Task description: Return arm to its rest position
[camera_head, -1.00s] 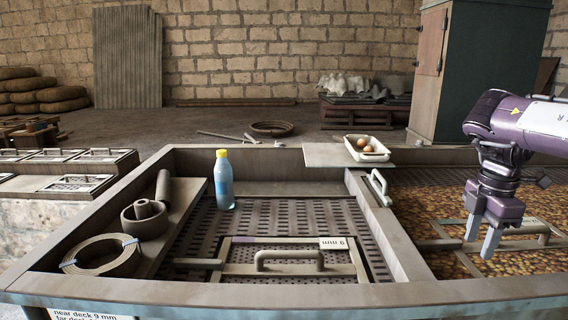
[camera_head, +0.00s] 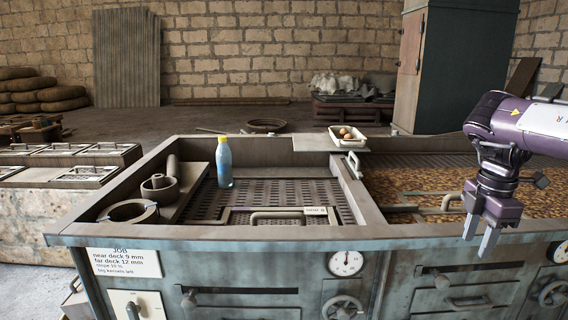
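My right gripper (camera_head: 479,243) hangs from my purple arm at the right of the head view, fingers pointing down. Its two grey fingers are apart and nothing shows between them. It appears in front of the machine's near edge, below the bay of brown kernels (camera_head: 430,186). My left gripper is not in the picture.
The machine's rim (camera_head: 260,232) crosses the middle. A blue bottle (camera_head: 224,163) with a yellow cap stands on the perforated deck. A white tray (camera_head: 347,140) with brown round items sits at the back. A pressure gauge (camera_head: 345,263) and knobs line the front.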

